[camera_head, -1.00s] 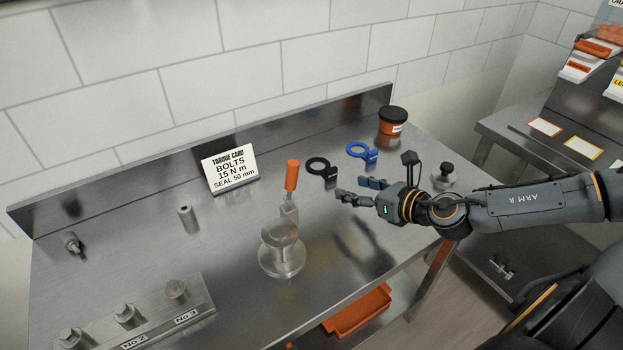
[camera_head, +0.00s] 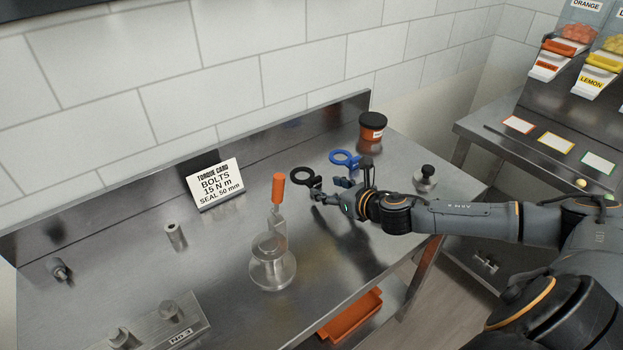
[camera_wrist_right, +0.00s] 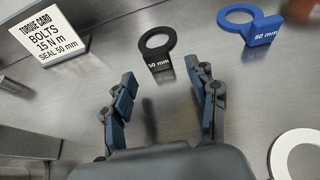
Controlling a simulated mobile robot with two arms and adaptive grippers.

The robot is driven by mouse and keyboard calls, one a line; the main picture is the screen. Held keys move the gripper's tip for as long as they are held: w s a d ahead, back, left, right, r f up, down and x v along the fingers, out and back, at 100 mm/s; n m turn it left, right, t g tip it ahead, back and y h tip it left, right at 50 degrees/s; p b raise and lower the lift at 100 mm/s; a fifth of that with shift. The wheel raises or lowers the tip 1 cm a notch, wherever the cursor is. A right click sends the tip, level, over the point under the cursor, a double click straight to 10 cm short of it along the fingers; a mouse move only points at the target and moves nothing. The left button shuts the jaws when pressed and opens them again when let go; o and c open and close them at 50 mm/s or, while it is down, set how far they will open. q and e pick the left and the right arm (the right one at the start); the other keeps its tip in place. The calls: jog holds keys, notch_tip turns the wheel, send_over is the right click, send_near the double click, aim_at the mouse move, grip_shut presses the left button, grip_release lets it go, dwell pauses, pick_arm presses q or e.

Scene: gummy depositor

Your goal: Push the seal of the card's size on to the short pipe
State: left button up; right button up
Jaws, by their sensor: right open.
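The torque card (camera_head: 215,184) reads "SEAL 50 mm"; it also shows in the right wrist view (camera_wrist_right: 48,38). A black ring seal with a tab (camera_head: 303,180) lies on the bench; in the right wrist view (camera_wrist_right: 157,42) its tab seems to read 50 mm. A blue ring seal (camera_head: 345,159), tab apparently 60 mm in the wrist view (camera_wrist_right: 250,25), lies to its right. A flanged metal piece (camera_head: 272,272), perhaps the short pipe, stands nearer the front. My right gripper (camera_head: 332,190) is open and empty, its fingers pointing at the black seal, short of it. My left gripper is out of view.
An orange-handled tool (camera_head: 278,188) stands upright behind the flanged piece. A black-lidded orange jar (camera_head: 372,128) and a black-knobbed piece (camera_head: 426,177) are at the right. A bolt block (camera_head: 165,325) is front left. A white ring (camera_wrist_right: 297,155) shows in the wrist view.

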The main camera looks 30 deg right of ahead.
aim_at(318, 182)
jog(key=x, duration=0.2)
jog(key=p+x, duration=0.1)
jog(key=x, duration=0.1)
jog(key=shift+w+a+r, duration=0.15)
jog(key=shift+w+r, duration=0.2)
jog(key=shift+w+f, duration=0.15)
jog(key=shift+w, duration=0.1)
jog(key=shift+c, duration=0.2)
jog(key=c, duration=1)
